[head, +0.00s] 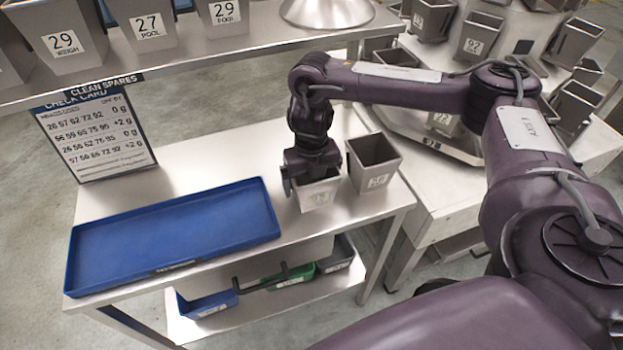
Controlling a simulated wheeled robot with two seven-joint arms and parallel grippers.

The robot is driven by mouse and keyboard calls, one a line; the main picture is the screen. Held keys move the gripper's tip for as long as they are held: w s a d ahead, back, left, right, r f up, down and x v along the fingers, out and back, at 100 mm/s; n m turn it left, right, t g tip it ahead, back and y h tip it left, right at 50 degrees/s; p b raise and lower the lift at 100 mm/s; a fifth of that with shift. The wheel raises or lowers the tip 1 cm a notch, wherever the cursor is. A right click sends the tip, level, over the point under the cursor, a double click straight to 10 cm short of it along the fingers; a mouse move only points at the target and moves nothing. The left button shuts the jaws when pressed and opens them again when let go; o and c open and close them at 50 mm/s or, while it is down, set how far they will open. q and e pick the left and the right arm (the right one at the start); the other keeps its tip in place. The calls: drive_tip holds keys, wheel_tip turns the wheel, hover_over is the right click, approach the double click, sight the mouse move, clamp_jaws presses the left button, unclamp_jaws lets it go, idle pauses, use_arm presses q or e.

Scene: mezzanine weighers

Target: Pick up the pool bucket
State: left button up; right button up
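On the upper shelf stand two grey buckets labelled POOL: bucket 27 (147,23) and bucket 29 (222,11). Beside them is a bucket labelled 29 WEIGH (63,42). My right gripper (305,183) points down at a grey bucket (319,194) on the steel bench. One finger shows at that bucket's left side; the other finger is hidden, so I cannot tell whether it grips the wall. That bucket's label is too small to read surely. A second grey bucket (374,163) stands open and upright just right of it. My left gripper is not in view.
A blue tray (172,235) lies empty on the bench left of my gripper. A check card (96,138) stands behind it. Blue, green and grey bins (290,275) sit on the lower shelf. The weigher with several buckets (480,35) is at the upper right.

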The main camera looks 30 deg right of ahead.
drive_tip(key=shift+r, duration=0.1)
drive_tip(key=a+r+m+p, duration=0.1)
drive_tip(key=r+m, duration=0.3)
drive_tip(key=m, duration=0.1)
drive_tip(key=a+r+m+p, duration=0.1)
drive_tip(key=a+r+m, duration=0.1)
drive_tip(key=r+m, duration=0.2)
drive_tip(key=a+r+m+p, duration=0.1)
drive_tip(key=r+m, duration=0.3)
drive_tip(key=m, duration=0.4)
drive_tip(key=shift+a+r+p, duration=0.3)
drive_tip(key=shift+a+r, duration=0.05)
drive_tip(key=shift+a, duration=0.3)
drive_tip(key=a+m, duration=0.1)
drive_tip(key=m, duration=0.4)
drive_tip(key=a+r+m, duration=0.1)
drive_tip(key=m, duration=0.5)
drive_tip(key=a+r+m, duration=0.1)
drive_tip(key=a+m, duration=0.1)
drive_tip(key=m, duration=0.3)
drive_tip(key=shift+s+a+r, duration=0.1)
drive_tip(key=shift+s, duration=0.3)
drive_tip(key=shift+r, duration=0.1)
